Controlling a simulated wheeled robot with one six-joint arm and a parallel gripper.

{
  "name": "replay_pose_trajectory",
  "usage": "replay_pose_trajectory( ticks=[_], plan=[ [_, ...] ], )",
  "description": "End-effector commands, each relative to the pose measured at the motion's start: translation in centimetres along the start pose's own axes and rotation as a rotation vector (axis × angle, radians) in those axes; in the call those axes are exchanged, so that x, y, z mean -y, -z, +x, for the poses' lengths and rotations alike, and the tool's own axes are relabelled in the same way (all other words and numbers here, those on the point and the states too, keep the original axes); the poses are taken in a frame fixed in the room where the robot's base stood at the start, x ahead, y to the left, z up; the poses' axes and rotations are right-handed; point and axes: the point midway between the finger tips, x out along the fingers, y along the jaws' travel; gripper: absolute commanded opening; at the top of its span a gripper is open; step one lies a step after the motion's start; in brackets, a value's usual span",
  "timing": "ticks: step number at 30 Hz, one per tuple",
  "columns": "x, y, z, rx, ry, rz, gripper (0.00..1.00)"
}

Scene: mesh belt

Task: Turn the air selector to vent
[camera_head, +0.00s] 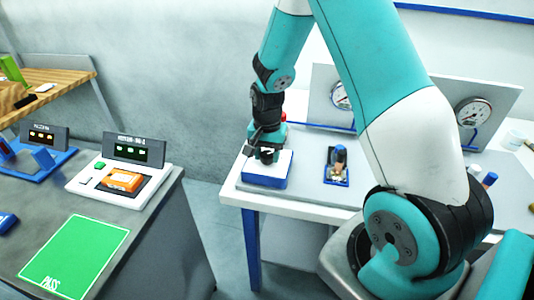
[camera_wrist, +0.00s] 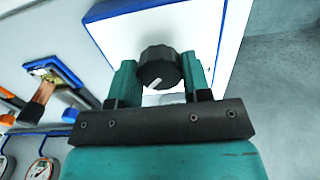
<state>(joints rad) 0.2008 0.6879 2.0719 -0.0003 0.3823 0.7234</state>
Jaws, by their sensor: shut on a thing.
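The air selector is a black ribbed knob (camera_wrist: 157,64) on a white box with blue edges (camera_wrist: 203,24) in the wrist view. A short white pointer mark shows on the knob's edge, on the side toward my gripper's body. My gripper (camera_wrist: 159,74) has a finger on each side of the knob and is shut on it. In the head view my gripper (camera_head: 267,153) reaches down onto the white and blue box (camera_head: 280,170) at the left end of the white bench. The knob is hidden there. I cannot read any position labels.
A small blue tray (camera_head: 336,182) with an orange and blue item stands right of the box. Gauge panels (camera_head: 474,111) stand behind. A grey table at left holds a scale (camera_head: 104,194) with an orange device and a green PASS mat (camera_head: 75,257). A floor gap separates the tables.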

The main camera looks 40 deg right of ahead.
Motion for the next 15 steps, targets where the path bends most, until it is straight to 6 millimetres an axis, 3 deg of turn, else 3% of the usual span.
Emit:
replay_pose_trajectory(
  ticks=[1,2,5,15],
  plan=[
    [0.03,0.1,-0.11,-0.003,0.001,0.002,0.2],
    [0.03,0.1,-0.11,-0.003,0.001,0.002,0.46],
    [0.02,0.08,-0.1,-0.003,0.001,0.001,0.69],
    [0.05,0.05,-0.36,-0.002,0.001,0.0,0.7]
  ],
)
